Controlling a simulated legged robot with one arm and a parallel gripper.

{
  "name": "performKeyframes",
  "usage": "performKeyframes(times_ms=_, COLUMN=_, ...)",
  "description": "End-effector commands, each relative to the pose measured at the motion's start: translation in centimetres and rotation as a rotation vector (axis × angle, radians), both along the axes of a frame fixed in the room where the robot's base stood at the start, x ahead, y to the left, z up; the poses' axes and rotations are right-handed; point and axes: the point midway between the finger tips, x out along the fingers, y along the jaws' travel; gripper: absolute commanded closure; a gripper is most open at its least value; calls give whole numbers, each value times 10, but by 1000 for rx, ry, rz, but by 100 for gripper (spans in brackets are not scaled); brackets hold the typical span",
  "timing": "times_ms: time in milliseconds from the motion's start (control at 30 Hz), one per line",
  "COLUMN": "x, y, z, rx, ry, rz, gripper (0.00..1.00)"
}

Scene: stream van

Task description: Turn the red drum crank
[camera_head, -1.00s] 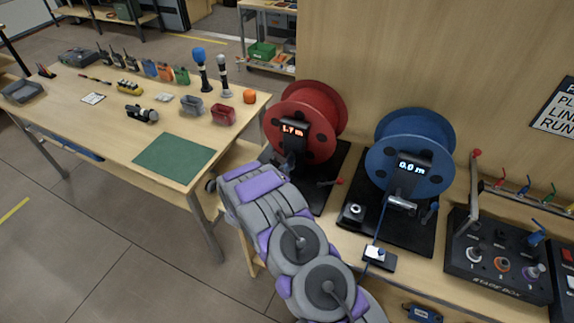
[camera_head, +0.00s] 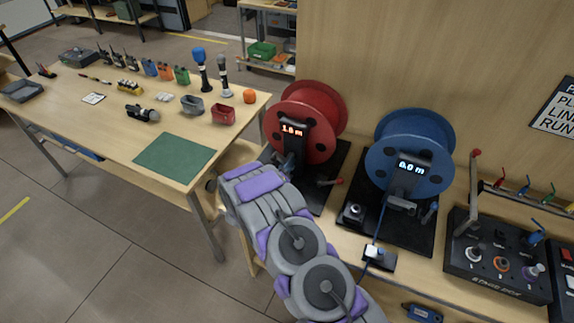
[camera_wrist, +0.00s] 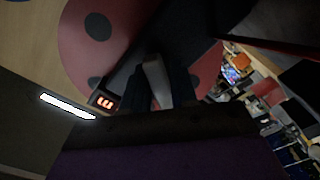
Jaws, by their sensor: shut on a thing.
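The red drum (camera_head: 322,98) stands on a black base on the bench, and its display (camera_head: 293,129) shows a low metre reading, its last digit blurred. It also fills the top of the wrist view (camera_wrist: 75,45). My gripper (camera_wrist: 158,72) is at the front of the red drum. Its dark fingers are shut on a grey bar, the red drum crank's handle (camera_wrist: 156,84). In the head view my arm hides most of the crank and the fingertips.
A small red-knobbed lever (camera_head: 338,181) is on the red drum's base, close right of my arm. The blue drum (camera_head: 402,140), reading 0.0 m, stands to the right, with a stage box (camera_head: 497,287) beyond it. A table (camera_head: 100,140) with radios and microphones is at left.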

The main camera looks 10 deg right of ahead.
Motion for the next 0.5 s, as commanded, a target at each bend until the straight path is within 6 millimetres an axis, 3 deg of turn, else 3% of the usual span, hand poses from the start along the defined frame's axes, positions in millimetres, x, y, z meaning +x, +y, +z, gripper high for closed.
performKeyframes(times_ms=500, x=-2, y=0, z=-6, rx=40, ry=-14, rz=1, gripper=100)
